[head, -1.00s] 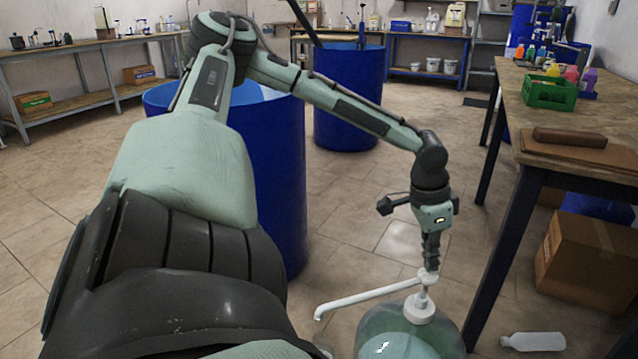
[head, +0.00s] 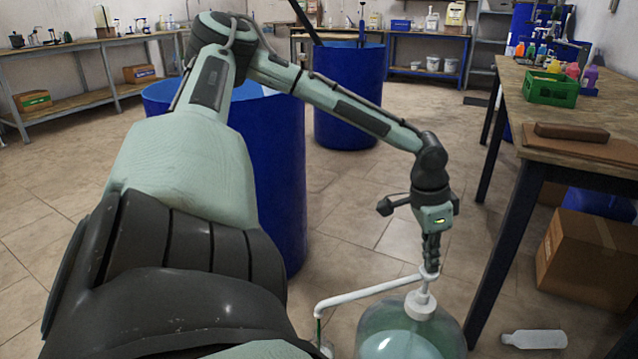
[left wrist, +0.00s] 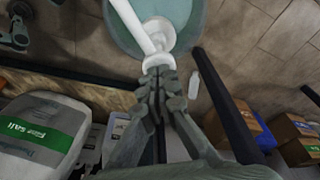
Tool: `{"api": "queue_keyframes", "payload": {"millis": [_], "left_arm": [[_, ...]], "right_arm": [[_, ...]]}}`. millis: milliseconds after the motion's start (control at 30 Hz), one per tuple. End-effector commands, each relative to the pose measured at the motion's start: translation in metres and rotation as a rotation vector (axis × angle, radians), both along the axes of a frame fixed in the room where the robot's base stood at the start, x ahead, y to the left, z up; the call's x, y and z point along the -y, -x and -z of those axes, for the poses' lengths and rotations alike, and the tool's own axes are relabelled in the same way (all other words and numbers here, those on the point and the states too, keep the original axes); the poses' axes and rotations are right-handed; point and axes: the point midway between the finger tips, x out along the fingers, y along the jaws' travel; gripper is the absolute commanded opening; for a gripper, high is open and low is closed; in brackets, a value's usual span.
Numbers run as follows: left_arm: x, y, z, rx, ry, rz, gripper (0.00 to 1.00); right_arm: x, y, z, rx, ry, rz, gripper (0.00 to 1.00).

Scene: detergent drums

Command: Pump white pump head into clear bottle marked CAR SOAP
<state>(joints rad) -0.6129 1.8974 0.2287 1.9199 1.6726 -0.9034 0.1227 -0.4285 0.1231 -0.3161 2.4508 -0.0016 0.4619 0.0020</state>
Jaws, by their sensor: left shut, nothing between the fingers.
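The white pump head (head: 424,282) sits on top of a large clear greenish jug (head: 410,335), and its long white spout (head: 365,292) reaches left. In the left wrist view the pump head (left wrist: 157,61) is right at my fingertips. My left gripper (head: 431,266) is shut and empty, pointing down with its tips on or just above the pump head. A small clear bottle (head: 326,348), mostly hidden by my arm, is under the spout's end. I cannot read a label on it. A thin green streak (head: 318,330) shows below the spout's tip. My right gripper is not in view.
A wooden table (head: 560,105) with a green crate (head: 551,90) and a brown block (head: 571,132) stands right. A white bottle (head: 533,340) lies on the floor near a cardboard box (head: 588,262). Blue drums (head: 348,98) stand behind my arm.

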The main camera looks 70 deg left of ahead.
Motion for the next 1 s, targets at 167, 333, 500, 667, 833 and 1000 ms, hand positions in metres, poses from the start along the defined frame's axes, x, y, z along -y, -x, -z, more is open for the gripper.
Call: {"api": "queue_keyframes", "payload": {"millis": [167,333,500,667,833,1000], "left_arm": [[0.000,0.000,0.014,0.000,0.000,0.000,0.00],[0.000,0.000,0.025,-0.001,0.000,0.000,0.00],[0.000,0.001,0.035,-0.002,0.000,-0.001,0.00],[0.000,0.001,0.038,-0.002,0.000,-0.001,0.00],[0.000,0.001,0.036,-0.003,0.000,-0.001,0.00],[0.000,0.001,0.023,-0.002,0.000,-0.001,0.00]], "right_arm": [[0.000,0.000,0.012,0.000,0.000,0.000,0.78],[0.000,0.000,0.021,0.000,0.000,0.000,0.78],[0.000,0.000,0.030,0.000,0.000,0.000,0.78],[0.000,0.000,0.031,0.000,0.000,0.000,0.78],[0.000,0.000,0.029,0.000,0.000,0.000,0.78],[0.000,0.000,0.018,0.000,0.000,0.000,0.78]]}}
